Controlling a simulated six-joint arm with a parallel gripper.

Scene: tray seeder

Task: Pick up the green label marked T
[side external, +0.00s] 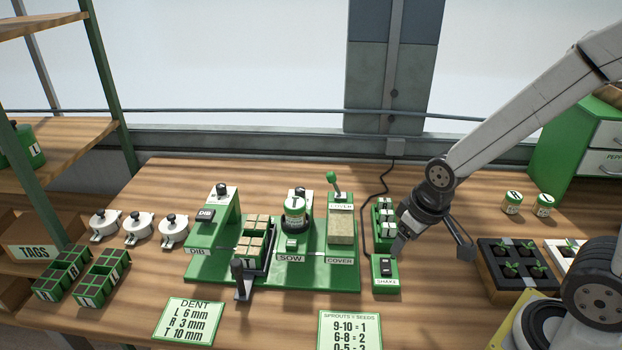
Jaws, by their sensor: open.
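My gripper (433,248) is open and empty, with its fingers spread and pointing down. It hangs just right of a small green rack (376,246) that holds several upright green and white pieces, perhaps labels. Any letters on these pieces are too small to read, so I cannot tell which one is marked T. My left finger is close to the rack's right side and above the SHAKE box; I cannot tell if it touches either.
The green SHAKE box (386,272) stands in front of the rack. The green station board (330,277) with DIB, SOW and COVER is to the left. A black seedling tray (487,275) and small jars (511,203) are to the right. A cable runs behind the rack.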

